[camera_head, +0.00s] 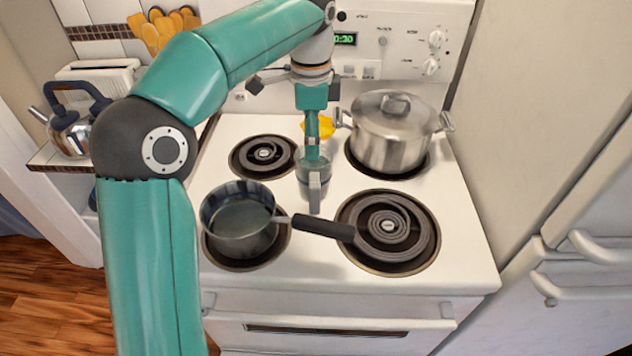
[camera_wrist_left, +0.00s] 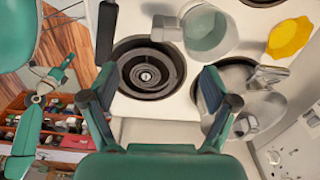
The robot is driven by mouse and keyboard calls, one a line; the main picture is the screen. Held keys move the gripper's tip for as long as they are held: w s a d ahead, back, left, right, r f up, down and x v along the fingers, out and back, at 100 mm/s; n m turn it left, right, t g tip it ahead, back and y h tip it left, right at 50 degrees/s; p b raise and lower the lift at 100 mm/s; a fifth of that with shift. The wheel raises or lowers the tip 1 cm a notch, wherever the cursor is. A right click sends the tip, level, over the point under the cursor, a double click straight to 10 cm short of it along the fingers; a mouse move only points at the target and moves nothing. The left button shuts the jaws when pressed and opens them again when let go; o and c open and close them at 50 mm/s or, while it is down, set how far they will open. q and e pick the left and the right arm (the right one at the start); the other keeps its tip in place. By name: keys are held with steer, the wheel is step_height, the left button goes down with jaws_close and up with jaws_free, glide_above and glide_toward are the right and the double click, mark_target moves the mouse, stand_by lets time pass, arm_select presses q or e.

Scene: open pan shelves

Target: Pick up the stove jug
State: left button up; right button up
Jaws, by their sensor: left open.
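The stove jug (camera_head: 312,186) is a clear grey jug standing upright on the stove top between the burners, its handle facing the front. In the left wrist view the jug (camera_wrist_left: 207,36) is at the top, with its handle to the left. My left gripper (camera_head: 312,150) points down over the jug in the head view, and one finger overlaps its upper part; contact cannot be told. In the wrist view my left gripper (camera_wrist_left: 150,88) is open with nothing between its fingers. Teal jointed parts at the wrist view's left look like my right gripper (camera_wrist_left: 42,105); its opening is unclear.
A dark saucepan (camera_head: 240,222) sits on the front left burner, its black handle reaching right, in front of the jug. A lidded steel pot (camera_head: 390,135) is on the back right burner. A yellow item (camera_head: 322,127) lies behind the jug. The front right burner (camera_head: 388,230) is bare.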

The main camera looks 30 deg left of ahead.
mark_target(315, 180)
arm_select(q)
steer(key=f, duration=0.9)
steer(key=shift+w, duration=0.35)
steer(key=shift+w+a+f+p, duration=0.1)
steer(key=shift+w+f+p, duration=0.1)
steer(key=shift+f, duration=1.2)
steer(key=shift+w+a+f+p, duration=0.1)
steer(key=shift+f+p, duration=0.05)
steer(key=shift+f, duration=1.2)
jaws_close()
steer(key=shift+r, duration=0.15)
steer(key=shift+r, duration=0.55)
step_height(315, 180, up, 19)
steer(key=p, duration=0.2)
steer(key=shift+f, duration=0.1)
steer(key=c, duration=0.7)
jaws_free()
jaws_close()
